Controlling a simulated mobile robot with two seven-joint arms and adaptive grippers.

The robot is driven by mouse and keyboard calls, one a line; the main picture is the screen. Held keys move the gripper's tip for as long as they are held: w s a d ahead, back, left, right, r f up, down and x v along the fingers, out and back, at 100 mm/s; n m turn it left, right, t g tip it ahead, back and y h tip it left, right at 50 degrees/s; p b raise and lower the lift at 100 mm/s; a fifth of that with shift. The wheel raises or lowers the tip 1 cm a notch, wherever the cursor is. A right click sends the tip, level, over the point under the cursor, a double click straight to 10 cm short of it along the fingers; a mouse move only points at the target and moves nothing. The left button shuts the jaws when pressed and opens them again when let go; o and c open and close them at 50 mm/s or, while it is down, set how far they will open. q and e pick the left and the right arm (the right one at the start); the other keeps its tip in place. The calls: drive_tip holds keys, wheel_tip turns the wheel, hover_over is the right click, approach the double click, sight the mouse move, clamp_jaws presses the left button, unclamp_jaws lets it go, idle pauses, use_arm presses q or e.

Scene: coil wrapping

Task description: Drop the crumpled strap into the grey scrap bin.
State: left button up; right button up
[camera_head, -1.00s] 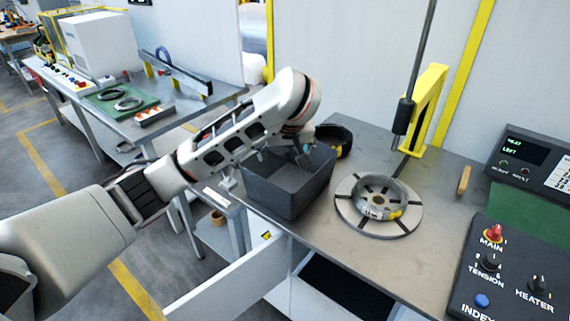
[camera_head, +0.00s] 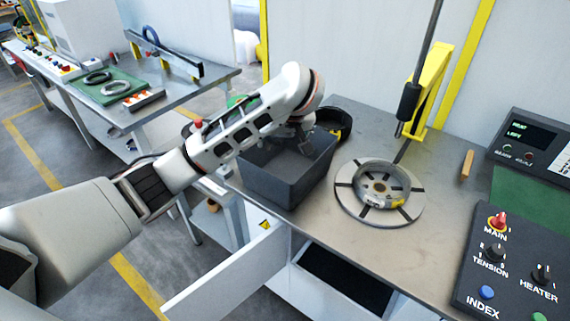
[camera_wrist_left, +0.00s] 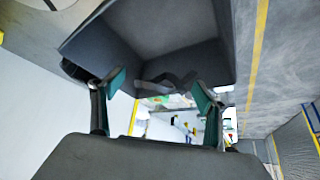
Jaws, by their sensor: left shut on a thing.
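The grey scrap bin (camera_head: 284,184) stands on the workbench, left of the round turntable. My left gripper (camera_head: 304,143) is above the bin's opening, tilted down, its fingertips small and dark against the bin. In the left wrist view the gripper (camera_wrist_left: 158,88) has its green-padded fingers apart, with a dark crumpled strap (camera_wrist_left: 168,80) between them. The strap shows against the bin's inner wall (camera_wrist_left: 185,32); its exact contact with the pads is hard to make out. In the head view I cannot clearly pick out the strap. My right gripper is not in view.
A turntable (camera_head: 349,209) with a metal coil (camera_head: 372,203) is right of the bin. A black-and-yellow round object (camera_head: 342,122) sits behind the bin. A yellow post (camera_head: 433,95) and control panel (camera_head: 478,268) stand further right. An open drawer (camera_head: 345,279) juts below the bench.

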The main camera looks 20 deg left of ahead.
use_arm(q)
drive_tip(key=shift+f, duration=0.4)
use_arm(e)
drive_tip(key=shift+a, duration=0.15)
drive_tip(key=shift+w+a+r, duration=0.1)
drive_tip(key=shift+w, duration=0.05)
use_arm(q)
drive_tip(key=o, duration=1)
drive_tip(key=shift+s+d+r, duration=0.1)
drive_tip(key=shift+r, duration=0.3)
drive_tip(key=v, duration=1.1)
drive_tip(key=shift+s, duration=0.1)
